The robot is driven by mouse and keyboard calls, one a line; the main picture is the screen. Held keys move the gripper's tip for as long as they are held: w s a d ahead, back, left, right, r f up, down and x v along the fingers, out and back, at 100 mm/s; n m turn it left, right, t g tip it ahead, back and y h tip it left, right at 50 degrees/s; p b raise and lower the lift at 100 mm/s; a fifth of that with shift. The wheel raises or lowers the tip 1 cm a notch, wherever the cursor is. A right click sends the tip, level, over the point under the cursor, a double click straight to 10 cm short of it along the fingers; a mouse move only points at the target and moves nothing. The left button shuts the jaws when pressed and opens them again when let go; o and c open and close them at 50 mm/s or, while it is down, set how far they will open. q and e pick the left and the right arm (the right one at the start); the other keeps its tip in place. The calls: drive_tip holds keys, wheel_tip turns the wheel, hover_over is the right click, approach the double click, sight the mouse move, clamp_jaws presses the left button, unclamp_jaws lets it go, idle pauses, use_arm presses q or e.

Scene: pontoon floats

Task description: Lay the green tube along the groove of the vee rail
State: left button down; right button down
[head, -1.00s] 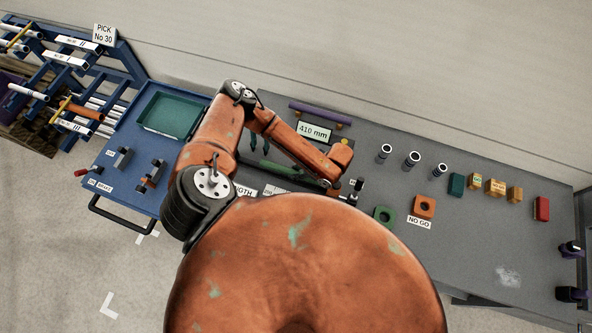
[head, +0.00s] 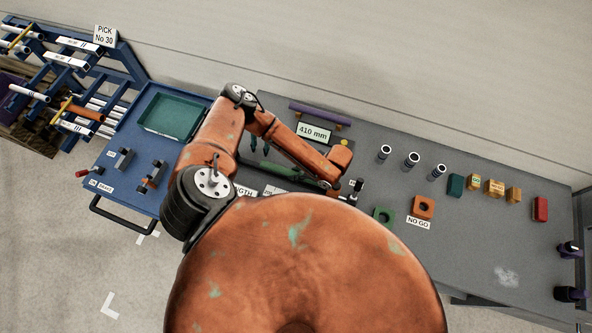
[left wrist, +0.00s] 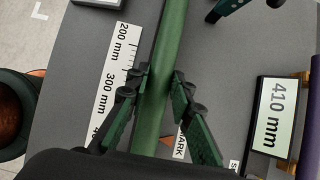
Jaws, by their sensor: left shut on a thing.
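The green tube (left wrist: 156,100) runs lengthwise through the left wrist view, between the two fingers of my left gripper (left wrist: 159,80), which is shut on it. The tube lies beside a white millimetre scale (left wrist: 115,75). In the head view part of the green tube (head: 274,170) shows left of my orange forearm, which hides much of the rest and most of the left gripper. A purple bar (head: 320,114) on yellow-orange supports is at the back of the bench; I cannot tell whether it is the vee rail. No groove shows clearly. My right gripper is not in view.
A 410 mm sign (head: 314,132) stands in front of the purple bar. Upright tubes (head: 411,161), an orange block (head: 424,207) and a green block (head: 383,214) stand to the right. A blue cart with a green tray (head: 172,116) is left. The bench's right front is mostly clear.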

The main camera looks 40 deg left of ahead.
use_arm(q)
drive_tip(key=shift+f+b, duration=0.4)
drive_tip(key=shift+f, duration=0.5)
drive_tip(key=shift+f+b, duration=0.45)
drive_tip(key=shift+f, duration=0.65)
drive_tip(key=c, duration=1.6)
unclamp_jaws()
drive_tip(key=v, duration=1.2)
drive_tip(key=shift+s, duration=0.1)
